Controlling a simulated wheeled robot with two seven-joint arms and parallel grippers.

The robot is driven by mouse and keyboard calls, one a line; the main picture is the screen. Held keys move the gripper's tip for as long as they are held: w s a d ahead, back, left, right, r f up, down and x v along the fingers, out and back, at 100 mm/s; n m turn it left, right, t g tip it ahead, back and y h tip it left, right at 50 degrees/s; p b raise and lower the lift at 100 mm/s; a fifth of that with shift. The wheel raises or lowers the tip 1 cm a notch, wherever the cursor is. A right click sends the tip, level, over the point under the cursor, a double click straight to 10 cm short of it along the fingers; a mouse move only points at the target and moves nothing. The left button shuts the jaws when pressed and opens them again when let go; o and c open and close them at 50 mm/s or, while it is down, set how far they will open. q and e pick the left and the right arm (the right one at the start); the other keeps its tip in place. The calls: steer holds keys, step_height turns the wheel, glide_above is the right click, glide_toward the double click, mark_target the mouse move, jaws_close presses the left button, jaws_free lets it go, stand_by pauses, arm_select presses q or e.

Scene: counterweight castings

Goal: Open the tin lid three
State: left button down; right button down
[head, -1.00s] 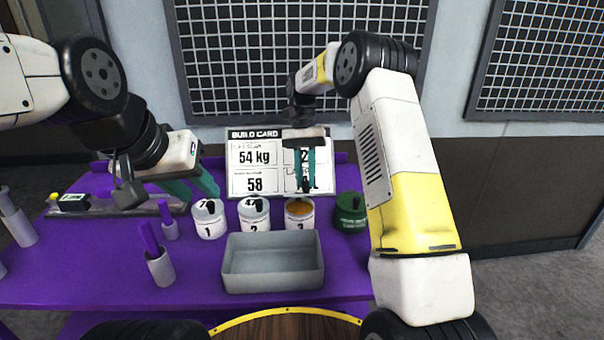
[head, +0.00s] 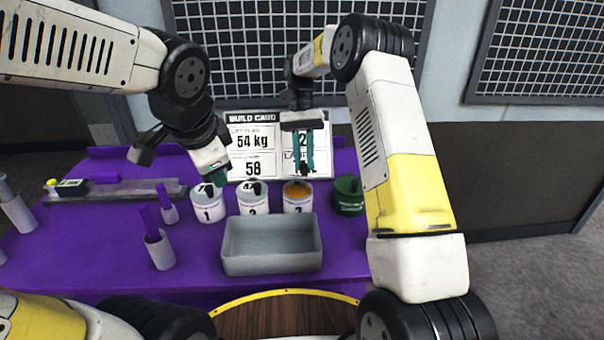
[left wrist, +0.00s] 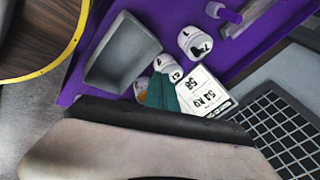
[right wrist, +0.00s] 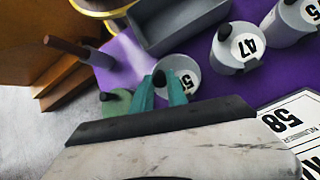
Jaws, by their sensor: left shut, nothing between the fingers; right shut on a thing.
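Tin three (head: 298,200) is the white tin right of tins one (head: 207,213) and two (head: 252,205); its top looks orange in the head view. In the right wrist view a pale disc marked 50 (right wrist: 186,66) shows just past the fingertips. My right gripper (head: 305,173) points down at tin three, shut on a small dark thing (right wrist: 158,77); what it belongs to is unclear. My left gripper (head: 219,181) is shut and empty near the tops of tins one and two. Its teal fingers also show in the left wrist view (left wrist: 160,92).
A grey bin (head: 272,264) stands in front of the tins. A dark green can (head: 348,197) is right of tin three. The build card (head: 252,140) stands behind. Grey holders with purple rods (head: 159,252) are at the left on the purple table (head: 110,265).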

arm_select(q)
steer(key=w+d+f+m+t, duration=0.1)
steer(key=w+d+f+m, duration=0.25)
steer(key=d+m, duration=0.7)
steer(key=w+d+f+m+t, duration=0.15)
steer(key=d+f+m, duration=0.4)
steer(key=m, duration=0.75)
steer(key=d+x, duration=0.1)
steer(key=x, duration=0.7)
steer(key=shift+m+g, duration=0.25)
steer(key=shift+g, duration=0.1)
steer(key=shift+w+d+r, duration=0.15)
steer(key=shift+w+r, duration=1.4)
steer(key=shift+w, duration=0.1)
